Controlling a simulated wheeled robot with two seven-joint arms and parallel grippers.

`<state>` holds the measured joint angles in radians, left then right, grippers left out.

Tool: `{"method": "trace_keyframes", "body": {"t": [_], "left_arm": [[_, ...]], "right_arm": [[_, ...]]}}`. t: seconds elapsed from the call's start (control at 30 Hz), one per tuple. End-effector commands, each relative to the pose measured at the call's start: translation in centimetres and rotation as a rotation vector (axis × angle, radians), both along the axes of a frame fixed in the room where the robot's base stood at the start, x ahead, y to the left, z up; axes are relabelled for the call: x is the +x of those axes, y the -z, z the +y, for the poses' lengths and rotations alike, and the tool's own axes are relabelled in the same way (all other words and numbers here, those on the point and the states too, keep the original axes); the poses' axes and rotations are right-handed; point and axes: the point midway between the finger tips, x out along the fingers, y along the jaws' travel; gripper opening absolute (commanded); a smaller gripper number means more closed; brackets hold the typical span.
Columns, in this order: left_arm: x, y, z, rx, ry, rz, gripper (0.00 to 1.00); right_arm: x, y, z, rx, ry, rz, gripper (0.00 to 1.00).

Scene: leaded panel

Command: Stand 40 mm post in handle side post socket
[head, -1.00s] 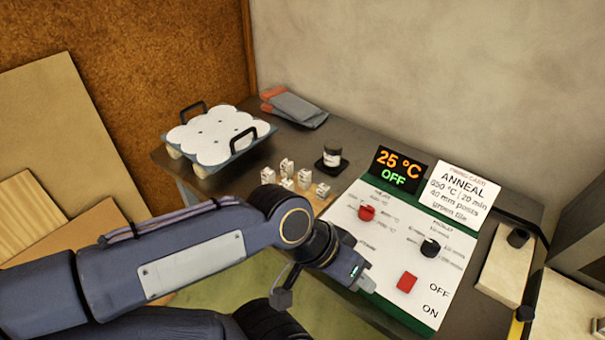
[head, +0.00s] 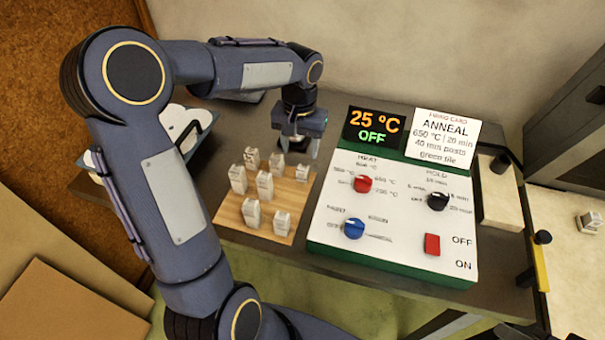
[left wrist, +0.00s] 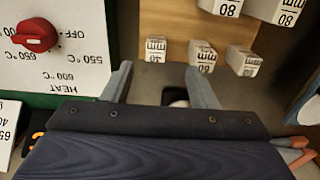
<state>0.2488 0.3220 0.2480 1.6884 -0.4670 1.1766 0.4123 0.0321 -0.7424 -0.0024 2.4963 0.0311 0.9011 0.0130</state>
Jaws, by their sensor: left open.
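Several white numbered posts stand on a wooden board (head: 230,219). My left gripper (head: 298,146) points down just behind this row. Its fingers in the left wrist view (left wrist: 163,85) are apart with no post between them. A dark and white object lies below the fingers. My right gripper is out of view.
The control panel (head: 330,240) with red and blue knobs stands right of the board, its display (head: 373,126) reading 25 °C OFF. A card (head: 445,135) stands beside the display. A pale block (head: 502,205) lies further right.

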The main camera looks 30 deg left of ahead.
Motion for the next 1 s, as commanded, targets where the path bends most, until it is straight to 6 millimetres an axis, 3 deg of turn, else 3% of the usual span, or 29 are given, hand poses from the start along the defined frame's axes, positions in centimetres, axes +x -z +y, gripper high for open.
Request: {"method": "trace_keyframes", "body": {"t": [0.5, 0.83, 1.0], "left_arm": [[0.7, 6.6, -0.4, -0.001, 0.000, 0.004, 0.53], [0.7, 7.5, -0.4, -0.001, -0.001, 0.000, 0.53], [0.7, 7.5, -0.4, -0.001, -0.001, 0.001, 0.32]], "right_arm": [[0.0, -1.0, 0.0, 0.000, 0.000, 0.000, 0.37], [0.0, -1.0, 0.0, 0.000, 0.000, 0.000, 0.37], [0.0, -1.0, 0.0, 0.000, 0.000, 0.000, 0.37]]}}
